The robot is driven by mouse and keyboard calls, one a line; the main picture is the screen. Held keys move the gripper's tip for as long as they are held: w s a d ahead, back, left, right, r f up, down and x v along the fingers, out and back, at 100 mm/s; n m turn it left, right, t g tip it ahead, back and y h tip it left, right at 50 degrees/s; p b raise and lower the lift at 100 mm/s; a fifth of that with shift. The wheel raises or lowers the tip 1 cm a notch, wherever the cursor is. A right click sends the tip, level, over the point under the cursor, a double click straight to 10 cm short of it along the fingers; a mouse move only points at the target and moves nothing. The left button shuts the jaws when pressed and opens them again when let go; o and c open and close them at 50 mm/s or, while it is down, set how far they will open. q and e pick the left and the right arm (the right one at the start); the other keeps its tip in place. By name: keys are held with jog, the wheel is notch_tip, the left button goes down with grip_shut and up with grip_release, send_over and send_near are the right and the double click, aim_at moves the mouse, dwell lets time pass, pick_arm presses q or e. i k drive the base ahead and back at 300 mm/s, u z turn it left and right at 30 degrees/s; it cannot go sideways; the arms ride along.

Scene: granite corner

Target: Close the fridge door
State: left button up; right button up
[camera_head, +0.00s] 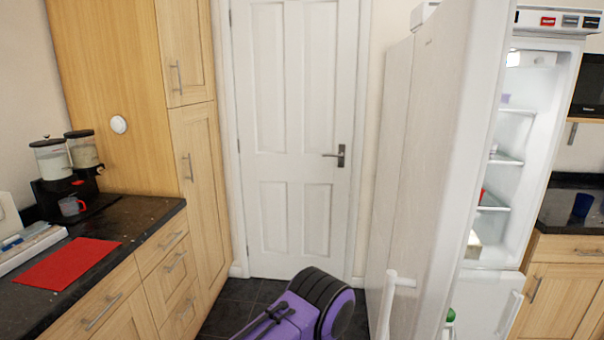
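The fridge door (455,140) is white and stands wide open on the right, edge towards me. Its outer face is turned left, with a white handle (395,290) near the bottom of the picture. The fridge body (530,190) is behind it to the right; its lit interior and shelves show. A green-capped item (450,316) shows at the door's lower right edge. The door hides part of the interior. Neither of my grippers is in view.
A shut white room door (295,120) is behind.

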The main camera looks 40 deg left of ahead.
aim_at(462, 52)
jog(key=u, duration=0.7)
jog(key=i, duration=1)
